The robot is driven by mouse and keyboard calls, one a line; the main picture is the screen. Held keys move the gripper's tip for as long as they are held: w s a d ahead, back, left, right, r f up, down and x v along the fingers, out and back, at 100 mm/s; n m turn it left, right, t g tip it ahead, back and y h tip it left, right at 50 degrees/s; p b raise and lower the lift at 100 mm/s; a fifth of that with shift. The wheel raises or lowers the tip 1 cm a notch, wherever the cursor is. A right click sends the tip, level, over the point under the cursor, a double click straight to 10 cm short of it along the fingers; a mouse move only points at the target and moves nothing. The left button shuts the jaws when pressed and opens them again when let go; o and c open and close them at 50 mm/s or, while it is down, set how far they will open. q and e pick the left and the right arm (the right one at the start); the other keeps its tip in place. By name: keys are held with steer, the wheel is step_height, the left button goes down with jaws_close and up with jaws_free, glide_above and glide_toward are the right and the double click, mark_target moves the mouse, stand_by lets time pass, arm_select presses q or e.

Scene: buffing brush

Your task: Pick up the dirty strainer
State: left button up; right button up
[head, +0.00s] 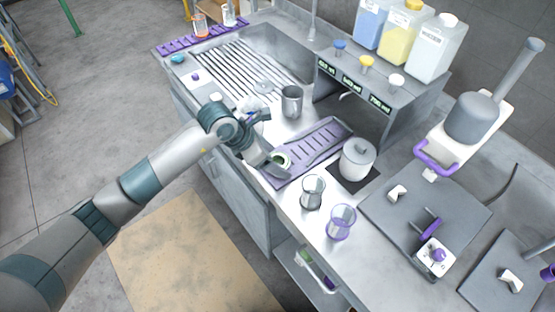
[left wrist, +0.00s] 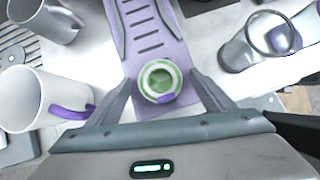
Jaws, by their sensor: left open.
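A small round white-and-green piece with a purple tab, which looks like the dirty strainer (left wrist: 160,80), sits at the end of the slotted purple mat (left wrist: 147,30). It also shows in the head view (head: 282,160), partly covered by my gripper. My left gripper (head: 273,163) is open, with its fingers on either side of the piece. In the left wrist view the piece lies between the fingertips, with a gap on both sides. It does not look gripped. Whether the fingers are level with it is hard to tell. My right gripper is not in view.
A metal cup (head: 292,101) stands behind the mat. A grey dispenser shelf (head: 385,85) holds several bottles.

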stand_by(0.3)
arm_select(q)
steer(key=c, duration=1.1)
steer(key=shift+r, duration=0.1)
steer(key=shift+r+b, duration=0.5)
steer(key=r+b, duration=0.2)
steer(key=r, duration=0.1)
steer(key=shift+s+d, duration=0.1)
steer(key=shift+s, duration=0.25)
steer(key=s+r+b, duration=0.1)
steer(key=s+r, duration=0.1)
steer(key=s, duration=0.1)
steer(key=s+r+b, duration=0.1)
steer(key=s+r, duration=0.1)
steer(key=s, duration=0.2)
steer(key=s+d+r+b, duration=0.1)
steer(key=s+r, duration=0.2)
steer(key=s, duration=0.1)
steer(key=shift+b, duration=0.35)
steer(key=shift+f, duration=0.1)
